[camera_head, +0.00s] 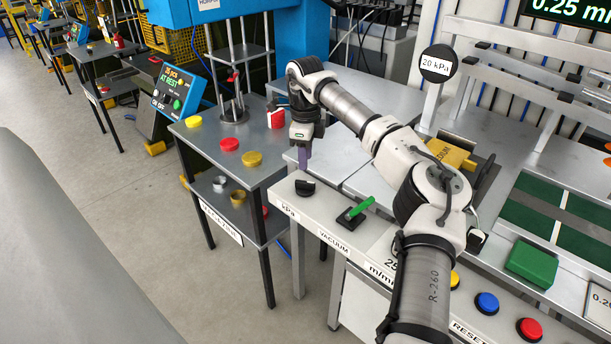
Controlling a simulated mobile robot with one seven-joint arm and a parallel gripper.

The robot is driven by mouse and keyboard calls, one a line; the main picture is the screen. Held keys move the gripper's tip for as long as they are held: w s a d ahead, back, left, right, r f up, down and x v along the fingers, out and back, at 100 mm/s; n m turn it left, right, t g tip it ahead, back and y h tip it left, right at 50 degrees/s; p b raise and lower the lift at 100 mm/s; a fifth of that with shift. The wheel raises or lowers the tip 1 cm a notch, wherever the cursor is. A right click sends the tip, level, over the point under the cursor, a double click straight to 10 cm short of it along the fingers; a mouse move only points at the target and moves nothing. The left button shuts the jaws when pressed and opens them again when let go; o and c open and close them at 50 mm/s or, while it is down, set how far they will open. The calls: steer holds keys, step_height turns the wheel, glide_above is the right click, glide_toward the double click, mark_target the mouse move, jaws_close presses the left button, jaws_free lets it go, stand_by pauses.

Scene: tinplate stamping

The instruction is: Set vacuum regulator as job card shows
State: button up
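A black knob (305,187) sits on the front panel (322,211) above a "kPa" label. I take it for the vacuum regulator; its setting is too small to read. To its right is a green lever (361,207) on a black base, near the "VACUUM" label (333,241). A round black-rimmed sign (436,64) reads "20 kPa". I cannot tell whether it is the job card or a readout. My gripper (303,166) points down just above and behind the knob, seemingly apart from it. Its purplish fingers overlap in this view, so their opening is hidden.
My arm crosses the panel's right part. Blue (487,303) and red (530,329) buttons and a green block (532,262) lie to the right. A side table (215,160) with red and yellow lids stands left. A display (570,9) reads "0.25 mm".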

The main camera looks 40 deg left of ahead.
mark_target(305, 181)
step_height(305, 181, down, 8)
steer(key=shift+r+p, duration=0.2)
steer(key=shift+p, duration=0.55)
steer(key=shift+c, duration=0.4)
jaws_close()
